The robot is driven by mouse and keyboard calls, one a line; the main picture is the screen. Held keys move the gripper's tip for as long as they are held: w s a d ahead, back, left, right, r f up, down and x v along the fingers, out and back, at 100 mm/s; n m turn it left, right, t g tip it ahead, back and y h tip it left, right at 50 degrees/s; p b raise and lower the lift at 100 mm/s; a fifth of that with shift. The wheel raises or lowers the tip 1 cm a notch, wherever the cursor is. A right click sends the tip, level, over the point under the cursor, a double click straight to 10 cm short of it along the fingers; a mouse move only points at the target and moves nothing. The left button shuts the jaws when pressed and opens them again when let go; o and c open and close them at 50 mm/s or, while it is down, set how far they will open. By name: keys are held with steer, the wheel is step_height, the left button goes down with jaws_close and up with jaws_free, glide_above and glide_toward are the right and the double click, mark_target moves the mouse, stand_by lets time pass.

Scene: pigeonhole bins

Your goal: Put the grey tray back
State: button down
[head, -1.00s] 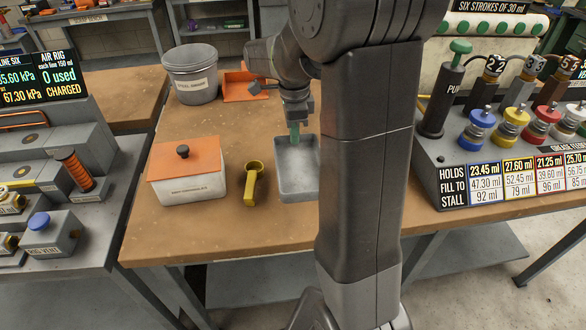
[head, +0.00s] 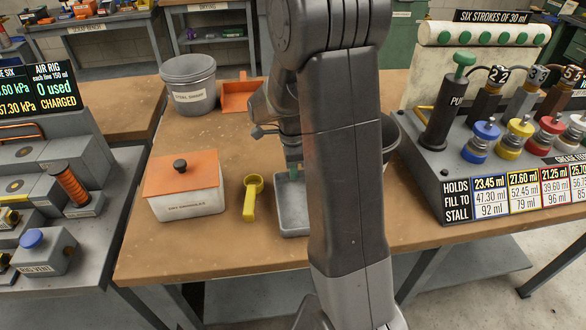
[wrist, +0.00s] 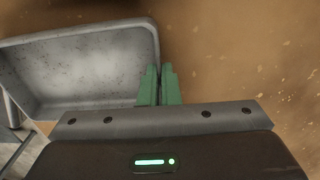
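The grey tray (head: 291,220) is a shallow rectangular tray at the bench's front, right of the yellow scoop (head: 251,198) and partly hidden by my arm. My gripper (head: 294,172) is at its far rim. In the wrist view the tray (wrist: 75,70) fills the upper left. The green fingers of my gripper (wrist: 158,72) are close together, one on each side of the tray's wall near a corner, shut on it. I cannot tell whether the tray touches the bench or is slightly above it.
A white box with an orange lid (head: 185,185) stands left of the scoop. A grey bucket (head: 188,85) and an orange dustpan-like tray (head: 240,95) are farther back. A grease rig (head: 480,160) fills the right side. A dark round container (head: 391,135) is partly hidden behind my arm.

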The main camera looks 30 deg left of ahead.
steer(key=c, duration=1.6)
jaws_free()
steer(key=shift+c, duration=0.2)
step_height(320, 180, up, 12)
steer(key=shift+r, duration=0.1)
